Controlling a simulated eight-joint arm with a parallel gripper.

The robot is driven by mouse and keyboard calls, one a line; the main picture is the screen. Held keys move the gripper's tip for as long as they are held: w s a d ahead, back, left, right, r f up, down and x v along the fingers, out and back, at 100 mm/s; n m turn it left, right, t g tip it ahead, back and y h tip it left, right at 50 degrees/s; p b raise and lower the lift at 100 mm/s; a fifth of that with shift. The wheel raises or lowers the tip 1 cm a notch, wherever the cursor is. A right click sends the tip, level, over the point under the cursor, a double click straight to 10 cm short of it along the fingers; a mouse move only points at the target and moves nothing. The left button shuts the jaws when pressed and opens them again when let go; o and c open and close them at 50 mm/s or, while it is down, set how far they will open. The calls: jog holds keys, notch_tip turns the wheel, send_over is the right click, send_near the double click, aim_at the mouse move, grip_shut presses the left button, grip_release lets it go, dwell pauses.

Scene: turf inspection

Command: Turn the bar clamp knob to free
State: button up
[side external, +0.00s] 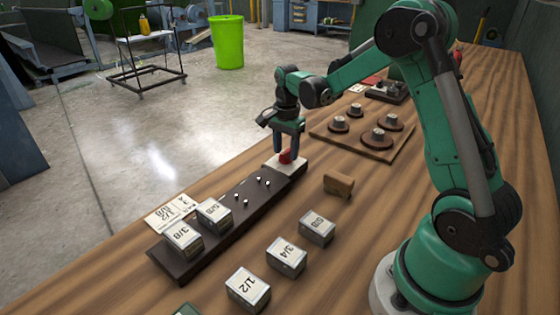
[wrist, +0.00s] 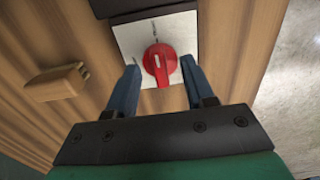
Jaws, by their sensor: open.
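The red knob (side external: 286,157) sits on a pale square plate (side external: 272,163) at the far end of a dark bar (side external: 215,223) on the bench. In the wrist view the red knob (wrist: 160,65) has a white line on its grip, pointing roughly up, on the pale plate (wrist: 184,33). Marks on the plate above the knob are too small to read. My gripper (side external: 288,150) points down over the knob. In the wrist view my gripper (wrist: 161,80) is open, with one blue finger on each side of the knob, apart from it.
Labelled blocks (side external: 248,289) stand on the bench, with two more on the bar beside small pegs. A wooden block (side external: 338,184) lies right of the knob. A board with round pieces (side external: 340,142) lies behind it. The bench edge (side external: 130,236) is close on the left.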

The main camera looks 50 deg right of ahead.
grip_shut()
jog(key=shift+n, duration=0.3)
jog(key=n, duration=1.3)
jog(key=shift+n, duration=2.1)
